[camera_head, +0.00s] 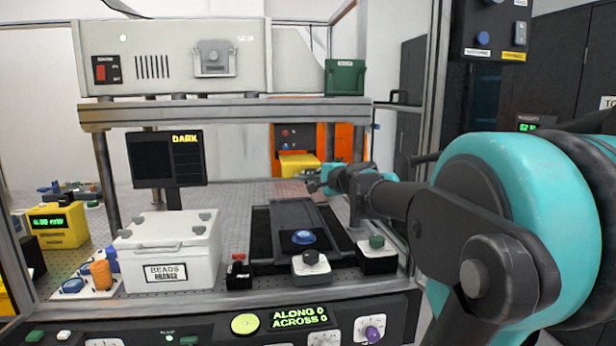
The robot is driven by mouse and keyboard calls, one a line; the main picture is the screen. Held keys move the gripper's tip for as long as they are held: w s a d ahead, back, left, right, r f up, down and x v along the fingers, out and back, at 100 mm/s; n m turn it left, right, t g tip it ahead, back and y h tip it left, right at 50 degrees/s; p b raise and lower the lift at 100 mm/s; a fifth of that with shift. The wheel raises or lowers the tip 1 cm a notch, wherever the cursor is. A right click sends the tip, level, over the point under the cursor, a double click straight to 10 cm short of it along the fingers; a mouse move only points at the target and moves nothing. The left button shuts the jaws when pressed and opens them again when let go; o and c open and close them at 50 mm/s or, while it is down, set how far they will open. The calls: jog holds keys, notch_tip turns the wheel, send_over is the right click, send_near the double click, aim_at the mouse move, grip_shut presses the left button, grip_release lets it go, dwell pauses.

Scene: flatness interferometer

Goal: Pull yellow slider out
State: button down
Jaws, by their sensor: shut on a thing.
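The yellow slider (298,162) sits low in the opening of an orange housing (358,143) at the back of the perforated bench. My gripper (314,185) reaches in from the right at the slider's front lower right. It is shut on the slider, though the contact is small and partly hidden by the fingers. My dark and teal arm fills the right side and hides part of the bench edge.
A grey stage with a blue knob (303,238) stands in front of the gripper. A white box (168,250) is at left. A shelf (230,113) spans above.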

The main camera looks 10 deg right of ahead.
jog(key=c, duration=1.6)
grip_release()
jog(key=v, duration=1.2)
